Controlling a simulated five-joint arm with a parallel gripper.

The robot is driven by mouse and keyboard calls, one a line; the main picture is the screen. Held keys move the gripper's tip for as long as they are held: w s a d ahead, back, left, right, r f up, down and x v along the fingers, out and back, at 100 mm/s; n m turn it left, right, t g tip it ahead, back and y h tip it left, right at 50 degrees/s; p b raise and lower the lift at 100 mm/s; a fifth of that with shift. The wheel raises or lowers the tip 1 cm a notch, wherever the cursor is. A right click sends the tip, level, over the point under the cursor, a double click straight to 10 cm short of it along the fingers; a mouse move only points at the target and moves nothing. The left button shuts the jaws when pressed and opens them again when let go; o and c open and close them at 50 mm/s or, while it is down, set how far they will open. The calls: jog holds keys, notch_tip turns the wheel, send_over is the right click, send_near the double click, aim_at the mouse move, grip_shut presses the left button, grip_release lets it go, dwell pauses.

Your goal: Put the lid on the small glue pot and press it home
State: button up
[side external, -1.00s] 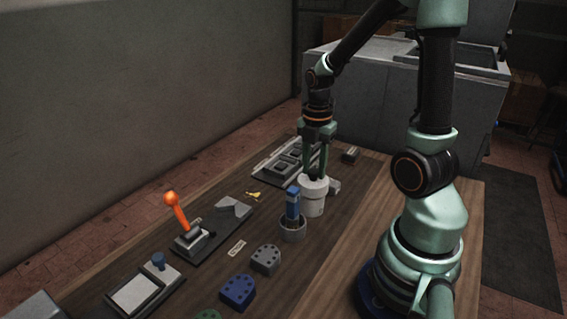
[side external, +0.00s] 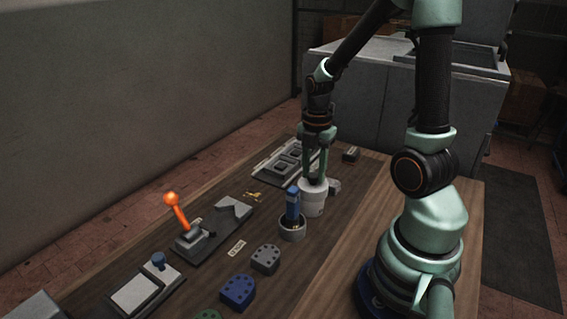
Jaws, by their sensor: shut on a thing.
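The small glue pot (side external: 313,203) is a white, upright cylinder on the wooden bench, below my gripper. Its lid (side external: 313,184) is a pale disc at the top of the pot, between the fingers and the pot. My gripper (side external: 316,178) points down and is shut on the lid. The fingers hide part of the lid. At this size I cannot tell whether the lid is fully seated or how level it sits.
A grey cup (side external: 292,232) with a blue-handled tool stands close in front of the pot. A small grey block (side external: 334,187) sits right behind it. A tray (side external: 283,166), an orange-handled press (side external: 190,237) and heel-shaped blocks (side external: 238,292) lie around. The bench's right side is clear.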

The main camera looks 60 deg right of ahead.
jog(key=shift+f, duration=0.35)
jog(key=shift+f, duration=0.25)
jog(key=shift+f, duration=0.75)
dwell(1.7)
jog(key=o, duration=1.5)
jog(key=shift+r, duration=0.1)
jog(key=shift+r, duration=3.45)
